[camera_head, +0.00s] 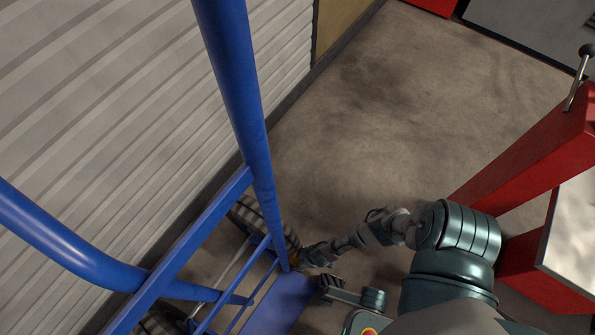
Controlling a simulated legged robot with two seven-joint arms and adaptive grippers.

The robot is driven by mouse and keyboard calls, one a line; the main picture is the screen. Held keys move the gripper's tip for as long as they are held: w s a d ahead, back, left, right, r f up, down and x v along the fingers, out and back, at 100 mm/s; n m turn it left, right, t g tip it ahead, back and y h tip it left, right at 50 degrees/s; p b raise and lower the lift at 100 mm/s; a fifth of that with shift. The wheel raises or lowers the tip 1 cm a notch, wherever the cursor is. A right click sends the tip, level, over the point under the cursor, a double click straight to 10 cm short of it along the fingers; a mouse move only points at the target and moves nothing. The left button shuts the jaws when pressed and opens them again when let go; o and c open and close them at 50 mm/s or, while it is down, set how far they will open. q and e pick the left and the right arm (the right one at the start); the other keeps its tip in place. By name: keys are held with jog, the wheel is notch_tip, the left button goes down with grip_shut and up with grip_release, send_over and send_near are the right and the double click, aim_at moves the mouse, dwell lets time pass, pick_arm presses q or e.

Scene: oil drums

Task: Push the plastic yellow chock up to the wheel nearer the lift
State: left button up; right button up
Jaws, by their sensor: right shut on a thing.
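A blue hand truck (259,170) with bare tubes stands at the left. Its dark tyred wheel (246,213), the one nearer the red lift (530,150), shows behind the frame. The other wheel (158,322) is at the bottom left, partly cut off. A small patch of the yellow chock (295,257) shows beside the nearer wheel, mostly hidden by my gripper and a blue tube. My right gripper (306,258) is low by the floor, shut on the chock. Whether chock and tyre touch cannot be told. My left gripper is not in view.
A ribbed, light-coloured wall (130,110) runs close behind the hand truck. The concrete floor (370,130) is clear between wall and lift. The blue toe plate (278,302) lies just below my right gripper. A red thing (432,5) stands at the top edge.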

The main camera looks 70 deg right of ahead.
jog(key=shift+w+d+r, duration=0.15)
jog(key=shift+w+d, duration=0.05)
jog(key=shift+w, duration=0.3)
jog(key=shift+w+d+r, duration=0.1)
jog(key=shift+w+d, duration=0.1)
jog(key=shift+w, duration=0.25)
jog(key=shift+w+d+f, duration=0.1)
jog(key=shift+w+f, duration=0.1)
jog(key=shift+w, duration=0.15)
jog(key=o, duration=1.4)
jog(key=shift+c, duration=0.2)
jog(key=shift+a, duration=0.2)
jog(key=shift+s+r, duration=0.25)
jog(key=v, duration=1.1)
jog(key=shift+s+d, duration=0.2)
jog(key=shift+s, duration=0.05)
